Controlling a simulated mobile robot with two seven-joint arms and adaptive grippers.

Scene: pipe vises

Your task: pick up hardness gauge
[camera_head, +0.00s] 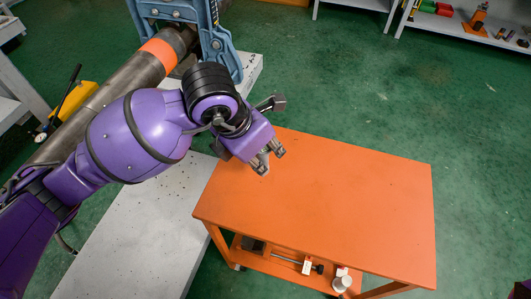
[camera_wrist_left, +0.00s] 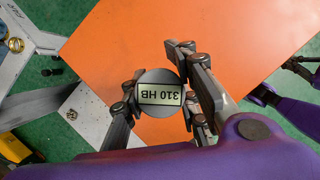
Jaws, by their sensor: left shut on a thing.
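The hardness gauge (camera_wrist_left: 160,93) is a round dark grey device with a display reading "310 HB", upside down in the left wrist view. My left gripper (camera_wrist_left: 160,90) is shut on it, with fingers on both sides of its body.
The orange tabletop is clear. Its lower shelf holds a dark block, a rod-like tool (camera_head: 298,263) and a small white-topped item (camera_head: 342,281). A pipe (camera_head: 130,80) in a blue vise (camera_head: 215,35) lies at the left. Shelves (camera_head: 465,30) stand at the back right.

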